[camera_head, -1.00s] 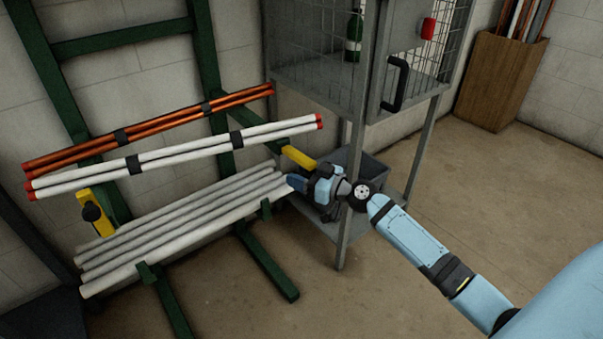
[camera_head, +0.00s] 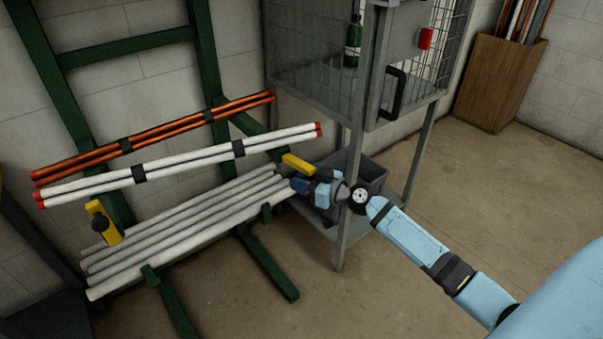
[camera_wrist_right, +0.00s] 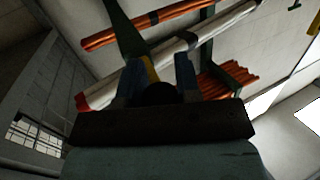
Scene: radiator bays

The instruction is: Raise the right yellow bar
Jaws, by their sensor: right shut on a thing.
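The right yellow bar (camera_head: 298,162) sticks out from the green rack, below the right end of the white pipes. My right gripper (camera_head: 297,185) is just below it. In the right wrist view the blue fingers (camera_wrist_right: 158,80) stand on both sides of a dark round knob (camera_wrist_right: 158,93), with the yellow bar (camera_wrist_right: 151,68) behind it. The gripper is shut on the knob; the exact contact is dark and partly hidden. The left yellow bar (camera_head: 105,225), with a black knob (camera_head: 101,224), hangs at the rack's left. My left gripper is out of view.
White pipes with red ends (camera_head: 190,160) and orange pipes (camera_head: 160,135) are strapped in bundles on the rack. Grey pipes (camera_head: 185,230) lie below. A wire cage on legs (camera_head: 343,225) stands close to my right arm, with a grey bin (camera_head: 372,172) on its shelf.

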